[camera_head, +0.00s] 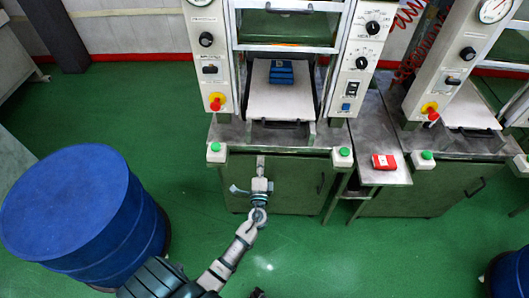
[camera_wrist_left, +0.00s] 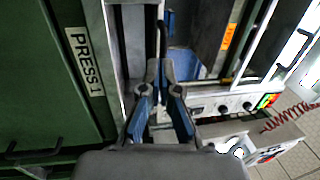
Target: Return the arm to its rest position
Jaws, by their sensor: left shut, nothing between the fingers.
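My left arm comes in from the lower left in the head view. Its gripper (camera_head: 260,165) is shut and empty, in front of the green cabinet below the middle press (camera_head: 285,95). In the left wrist view the two fingers of this gripper (camera_wrist_left: 161,68) converge at their tips with nothing held. The press frame and a green panel marked PRESS 1 (camera_wrist_left: 85,60) show beyond and beside them. My right gripper is not in view.
A blue block (camera_head: 281,76) lies on the press's light plate (camera_head: 265,101). A red block (camera_head: 384,161) lies on the metal side table (camera_head: 376,125). A large blue drum (camera_head: 70,205) stands at left, near my arm. Green floor (camera_head: 310,260) is open in front.

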